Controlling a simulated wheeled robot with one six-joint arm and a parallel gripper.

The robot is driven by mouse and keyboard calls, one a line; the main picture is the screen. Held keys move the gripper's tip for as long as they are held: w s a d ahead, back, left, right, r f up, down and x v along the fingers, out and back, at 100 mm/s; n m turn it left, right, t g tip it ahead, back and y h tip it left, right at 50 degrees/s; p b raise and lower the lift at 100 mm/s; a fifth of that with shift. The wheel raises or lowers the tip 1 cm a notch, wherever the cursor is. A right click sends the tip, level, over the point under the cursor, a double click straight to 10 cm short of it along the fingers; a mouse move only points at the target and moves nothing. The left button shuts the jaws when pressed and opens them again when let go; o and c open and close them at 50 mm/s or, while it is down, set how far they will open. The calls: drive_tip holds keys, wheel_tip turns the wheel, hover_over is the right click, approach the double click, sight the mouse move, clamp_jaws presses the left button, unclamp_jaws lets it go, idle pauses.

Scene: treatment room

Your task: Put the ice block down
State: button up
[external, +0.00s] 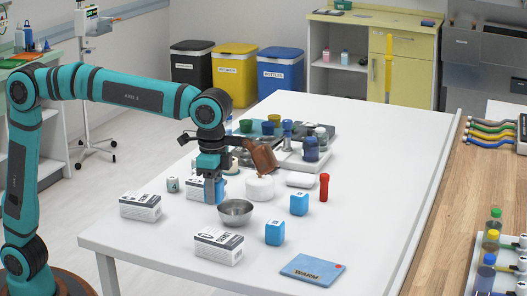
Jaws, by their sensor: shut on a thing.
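My gripper (213,184) points down over the left-middle part of the white table (365,215). It is shut on a small blue-grey block (214,191), apparently the ice block, partly hidden between the fingers. The block is low, in front of a white printed box and behind the metal bowl (236,212). I cannot tell whether its underside touches the table. Two light-blue cubes stand to the right, one farther back (299,204) and one nearer (275,233). A flat blue pad marked WARM (313,269) lies near the table's front edge.
White printed boxes stand at the left (140,206) and in front (219,246). A small lettered cube (173,184), a white round tub (260,188), a brown object (263,158) and a red cylinder (324,187) are nearby. Bottles and cups crowd the back. The table's right side is clear.

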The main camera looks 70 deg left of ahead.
drive_tip(key=w+d+r, duration=0.1)
drive_tip(key=w+d, duration=0.8)
drive_tip(key=d, duration=0.1)
drive_tip(key=m, duration=0.2)
approach(314, 269)
drive_tip(key=shift+a+f, duration=0.1)
drive_tip(key=shift+f, duration=3.05)
drive_tip(key=shift+f, duration=0.15)
drive_tip(key=o, duration=1)
wheel_tip(314, 269, up, 12)
drive_tip(key=shift+r, duration=0.15)
